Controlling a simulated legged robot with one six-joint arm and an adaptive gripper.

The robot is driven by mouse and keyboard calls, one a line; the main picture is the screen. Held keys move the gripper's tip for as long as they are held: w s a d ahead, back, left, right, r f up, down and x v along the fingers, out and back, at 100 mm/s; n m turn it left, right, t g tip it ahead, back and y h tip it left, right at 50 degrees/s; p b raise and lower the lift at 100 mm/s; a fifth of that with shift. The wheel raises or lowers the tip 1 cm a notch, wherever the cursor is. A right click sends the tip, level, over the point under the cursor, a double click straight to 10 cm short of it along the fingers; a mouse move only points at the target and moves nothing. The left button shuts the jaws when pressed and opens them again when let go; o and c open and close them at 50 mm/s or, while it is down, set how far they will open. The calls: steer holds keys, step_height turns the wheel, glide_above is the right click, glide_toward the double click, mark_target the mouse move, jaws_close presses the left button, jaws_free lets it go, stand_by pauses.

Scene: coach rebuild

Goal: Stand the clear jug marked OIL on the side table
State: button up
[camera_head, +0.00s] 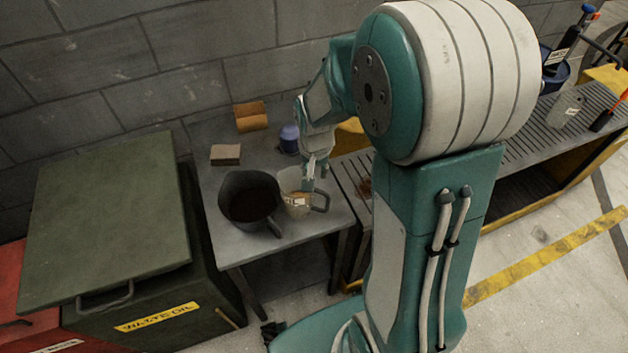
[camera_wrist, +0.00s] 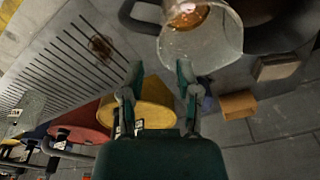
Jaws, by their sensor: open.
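The clear jug (camera_head: 297,203) stands upright on the grey side table (camera_head: 225,246), near the table's right side. It has a pale label, too small to read, and its handle points right. The wrist view shows the clear jug (camera_wrist: 205,47) at the top, with some amber liquid inside. My gripper (camera_head: 314,172) is just above and beside the jug's rim in the head view. In the wrist view my gripper (camera_wrist: 159,72) has its fingers spread with nothing between them. The right fingertip is close to the jug; I cannot tell whether they touch.
A large dark jug (camera_head: 248,190) stands close left of the clear jug. A brown block (camera_head: 225,154), an orange-brown carton (camera_head: 250,116) and a blue-capped container (camera_head: 289,138) sit farther back. A green waste oil bin (camera_head: 110,215) adjoins on the left, a slatted bench (camera_head: 518,145) on the right.

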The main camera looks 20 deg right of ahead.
steer(key=s+a+r+n+t, duration=0.3)
steer(key=s+r+n+t, duration=0.1)
steer(key=s+r, duration=1.2)
step_height(320, 180, up, 3)
steer(key=shift+s+a+r+n+t, duration=0.15)
steer(key=shift+s+n+t, duration=0.15)
steer(key=shift+n, duration=0.4)
steer(key=shift+w, duration=0.1)
stand_by(0.5)
